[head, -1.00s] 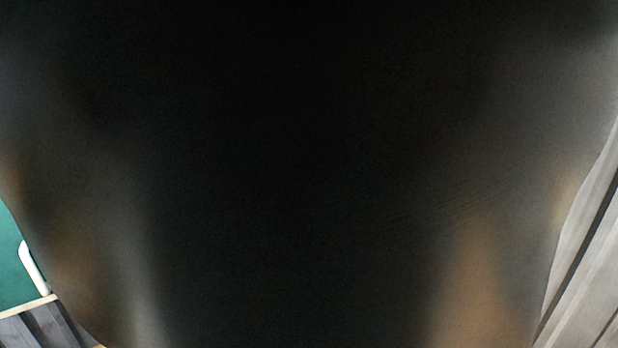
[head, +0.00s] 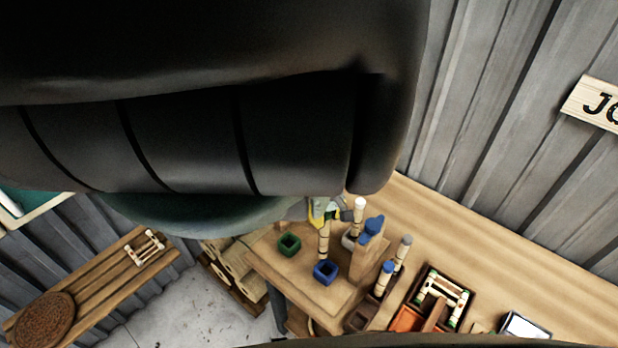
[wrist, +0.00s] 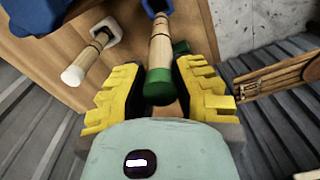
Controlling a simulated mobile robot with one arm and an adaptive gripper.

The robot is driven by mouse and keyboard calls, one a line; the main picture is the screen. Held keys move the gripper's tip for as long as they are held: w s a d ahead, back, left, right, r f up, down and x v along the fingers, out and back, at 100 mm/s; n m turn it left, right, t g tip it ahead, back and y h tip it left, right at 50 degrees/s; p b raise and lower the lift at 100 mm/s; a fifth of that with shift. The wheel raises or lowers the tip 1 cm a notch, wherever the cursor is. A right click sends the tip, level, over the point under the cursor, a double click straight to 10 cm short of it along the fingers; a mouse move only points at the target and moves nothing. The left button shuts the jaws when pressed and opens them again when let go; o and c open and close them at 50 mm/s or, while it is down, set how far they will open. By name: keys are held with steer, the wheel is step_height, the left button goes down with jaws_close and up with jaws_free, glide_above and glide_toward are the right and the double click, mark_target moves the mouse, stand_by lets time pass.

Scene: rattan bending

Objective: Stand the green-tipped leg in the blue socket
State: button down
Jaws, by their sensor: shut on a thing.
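The green-tipped leg (wrist: 160,62) is a pale bamboo rod with a dark green end. My gripper (wrist: 160,82), with yellow fingers, is shut on it near the green end. In the head view, the leg (head: 324,242) is upright below my gripper (head: 320,214); its top is hidden. The blue socket (head: 326,272) is a small open square cup on the bench. The leg's lower end is at its back edge in the head view. In the wrist view that end overlaps the blue socket (wrist: 156,7); I cannot tell whether it is inside.
A green socket (head: 289,244) is left of the leg. A white-tipped leg (head: 359,205) stands close on the right. Blue-tipped (head: 383,280) and grey-tipped (head: 402,250) legs stand farther right, near a tray (head: 466,298) of parts.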

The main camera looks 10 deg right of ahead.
step_height(320, 180, down, 8)
steer(key=s+b, duration=0.1)
steer(key=b, duration=0.4)
steer(key=shift+s+d+r, duration=0.2)
steer(key=shift+s+d, duration=0.1)
steer(key=shift+d+f, duration=0.1)
steer(key=shift+f, duration=0.15)
stand_by(1.2)
steer(key=c, duration=0.8)
jaws_free()
step_height(320, 180, up, 9)
steer(key=p, duration=0.6)
steer(key=shift+p, duration=0.4)
steer(key=shift+w, duration=0.1)
